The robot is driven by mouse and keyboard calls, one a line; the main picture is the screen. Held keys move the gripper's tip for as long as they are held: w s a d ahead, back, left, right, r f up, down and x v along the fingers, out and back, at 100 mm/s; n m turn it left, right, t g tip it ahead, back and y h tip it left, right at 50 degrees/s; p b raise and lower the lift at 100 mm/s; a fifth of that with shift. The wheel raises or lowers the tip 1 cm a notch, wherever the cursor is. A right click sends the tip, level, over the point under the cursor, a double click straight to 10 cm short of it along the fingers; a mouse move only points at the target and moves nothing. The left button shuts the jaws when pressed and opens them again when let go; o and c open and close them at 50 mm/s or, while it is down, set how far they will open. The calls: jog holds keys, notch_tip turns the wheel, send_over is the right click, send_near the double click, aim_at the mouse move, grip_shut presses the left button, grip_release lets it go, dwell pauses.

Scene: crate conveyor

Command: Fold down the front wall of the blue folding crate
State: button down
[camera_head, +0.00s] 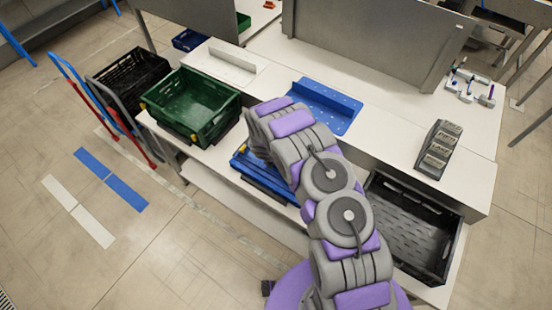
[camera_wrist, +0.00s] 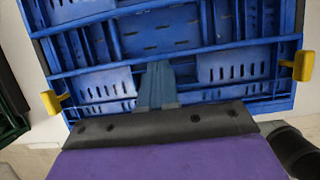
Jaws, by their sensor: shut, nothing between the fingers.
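The blue folding crate (camera_head: 262,178) sits on the lower shelf at the front of the bench, partly hidden behind my arm. It looks low and mostly flat. In the wrist view, slotted blue panels of the crate (camera_wrist: 100,82) fill the picture, with a yellow latch at the left (camera_wrist: 51,103) and another at the right (camera_wrist: 302,66). My gripper (camera_wrist: 158,70) is shut and empty, with its fingers over the middle of the crate. I cannot tell whether they touch a panel. My arm hides the gripper in the head view.
A green crate (camera_head: 166,116) stands left of the blue crate, and a black crate (camera_head: 432,268) is to the right. A blue perforated plate (camera_head: 322,100) lies on the bench behind.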

aim_at(271, 176)
jog(key=shift+w+d+f+p, duration=0.2)
jog(key=shift+d+f+p, duration=0.05)
jog(key=shift+f+p, duration=0.2)
jog(key=shift+w+f, duration=0.3)
jog(key=shift+f, duration=0.15)
jog(key=shift+w+d+f, duration=0.1)
jog(key=shift+w+f, duration=0.1)
jog(key=shift+f, duration=0.25)
jog(key=shift+d+f+b, duration=0.15)
jog(key=shift+f+b, duration=0.1)
jog(key=shift+b, duration=0.05)
jog(key=shift+s+d, duration=0.1)
jog(key=shift+s+f, duration=0.2)
jog(key=shift+f, duration=0.05)
jog(key=shift+r, duration=0.65)
jog(key=v, duration=1.6)
jog(key=shift+a+r, duration=0.3)
jog(key=shift+a, duration=0.05)
